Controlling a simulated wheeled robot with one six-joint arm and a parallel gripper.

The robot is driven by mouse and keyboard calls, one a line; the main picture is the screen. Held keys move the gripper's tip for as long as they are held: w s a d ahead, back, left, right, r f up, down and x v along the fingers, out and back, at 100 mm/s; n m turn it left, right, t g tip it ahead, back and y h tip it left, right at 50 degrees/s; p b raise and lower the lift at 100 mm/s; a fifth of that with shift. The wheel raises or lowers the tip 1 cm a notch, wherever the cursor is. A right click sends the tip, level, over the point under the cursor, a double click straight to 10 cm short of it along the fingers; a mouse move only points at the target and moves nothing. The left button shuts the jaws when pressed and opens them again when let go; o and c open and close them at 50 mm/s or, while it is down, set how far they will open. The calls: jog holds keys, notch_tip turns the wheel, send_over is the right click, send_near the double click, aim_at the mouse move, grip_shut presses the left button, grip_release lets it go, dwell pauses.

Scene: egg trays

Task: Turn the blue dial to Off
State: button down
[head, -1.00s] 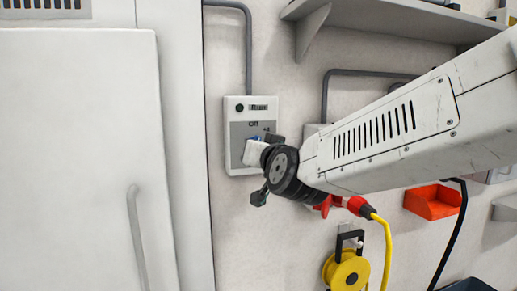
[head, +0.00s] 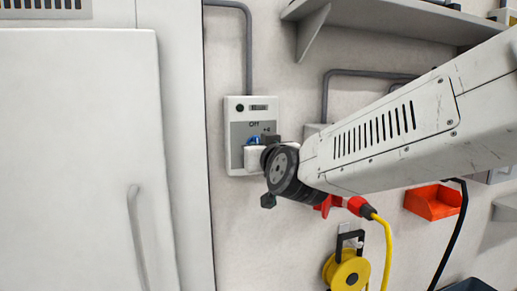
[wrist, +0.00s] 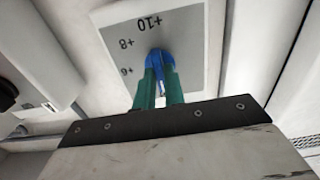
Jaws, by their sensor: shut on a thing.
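The blue dial (head: 253,141) sits on the grey face of a white wall box (head: 232,165). "Off" is printed at the top of the face and "+4" to the upper right. In the wrist view the blue dial (wrist: 158,60) is between the green fingers of my gripper (wrist: 158,78), which is shut on it. The marks "+10", "+8" and "+6" show upside down there. In the head view my gripper (head: 254,148) covers the lower part of the dial. I cannot tell which mark the dial points to.
A large white cabinet door with a handle (head: 137,230) stands left of the box. A grey shelf (head: 380,15) is above right. A red plug (head: 360,206) with a yellow cable, a yellow reel (head: 346,272) and a red bin (head: 432,201) are to the right.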

jog(key=c, duration=1.5)
grip_release()
jog(key=shift+s, duration=0.1)
jog(key=v, duration=0.7)
jog(key=shift+s+d, duration=0.1)
jog(key=shift+s, duration=0.25)
jog(key=s+f+n+g+y, duration=0.1)
jog(key=s+f+g, duration=0.35)
jog(key=f, duration=0.25)
jog(key=s+f+n+g, duration=0.1)
jog(key=s+f+g, duration=0.3)
jog(key=f+g, duration=0.15)
jog(key=s+d+f+m+g+h, duration=0.1)
jog(key=s+d+f+g+h, duration=0.1)
jog(key=s+d, duration=0.4)
jog(key=s+d+f+m+g+h, duration=0.1)
jog(key=s+d+m+g+h, duration=0.1)
jog(key=s+d, duration=0.4)
jog(key=s+d+f+m+g+h, duration=0.2)
jog(key=s+d, duration=0.4)
jog(key=d, duration=0.4)
jog(key=shift+s+d+f, duration=0.15)
jog(key=shift+d+f, duration=0.2)
jog(key=shift+d, duration=0.05)
